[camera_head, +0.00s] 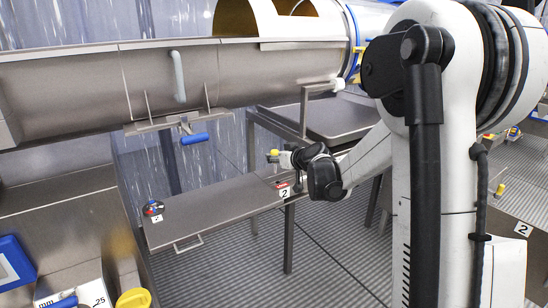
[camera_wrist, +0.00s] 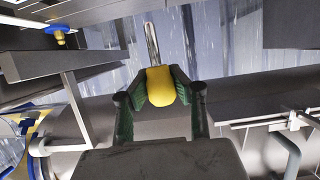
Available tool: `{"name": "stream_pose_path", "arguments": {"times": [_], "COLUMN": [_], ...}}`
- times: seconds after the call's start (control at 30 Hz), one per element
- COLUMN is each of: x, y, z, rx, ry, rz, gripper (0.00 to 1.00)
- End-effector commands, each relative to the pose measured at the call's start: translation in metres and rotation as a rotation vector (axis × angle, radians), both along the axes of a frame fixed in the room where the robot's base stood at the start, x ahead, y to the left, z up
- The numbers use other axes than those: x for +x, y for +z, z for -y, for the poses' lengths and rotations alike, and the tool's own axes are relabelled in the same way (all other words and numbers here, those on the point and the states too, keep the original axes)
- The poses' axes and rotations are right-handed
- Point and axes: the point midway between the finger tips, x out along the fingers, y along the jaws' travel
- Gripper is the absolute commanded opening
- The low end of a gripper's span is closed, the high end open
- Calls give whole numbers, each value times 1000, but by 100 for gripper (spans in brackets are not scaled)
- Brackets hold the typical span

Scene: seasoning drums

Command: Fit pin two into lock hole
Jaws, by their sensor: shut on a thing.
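My gripper (camera_head: 285,157) is beside the drum's lower right end, above the narrow metal table. In the wrist view, its green-padded fingers (camera_wrist: 160,88) are shut on the yellow handle of a pin (camera_wrist: 160,86). The pin's bare metal shaft (camera_wrist: 152,42) points away from the fingers and touches nothing that I can make out. The pin's yellow end also shows small in the head view (camera_head: 273,153). A white fitting (camera_head: 338,85) sits at the drum end near the blue ring. I cannot make out which opening is the lock hole.
The long steel drum (camera_head: 90,90) spans the upper left, with a blue-handled latch (camera_head: 194,138) below. The narrow table (camera_head: 220,210) bears a "2" label (camera_head: 285,194) beside a small red part (camera_head: 282,184). Another yellow knob (camera_wrist: 58,37) is upper left in the wrist view.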

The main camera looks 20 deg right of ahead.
Motion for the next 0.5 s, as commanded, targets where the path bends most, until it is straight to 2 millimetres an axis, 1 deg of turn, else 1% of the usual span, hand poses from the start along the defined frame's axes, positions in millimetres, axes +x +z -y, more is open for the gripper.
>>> {"name": "stream_pose_path", "arguments": {"times": [0.03, 0.3, 0.5], "x": [1, 6, 8], "y": [-7, -26, -33], "z": [2, 12, 16], "rx": [2, 15, 20], "ry": [-2, -10, -12], "rz": [-1, -7, -9], "gripper": [0, 0, 0]}}
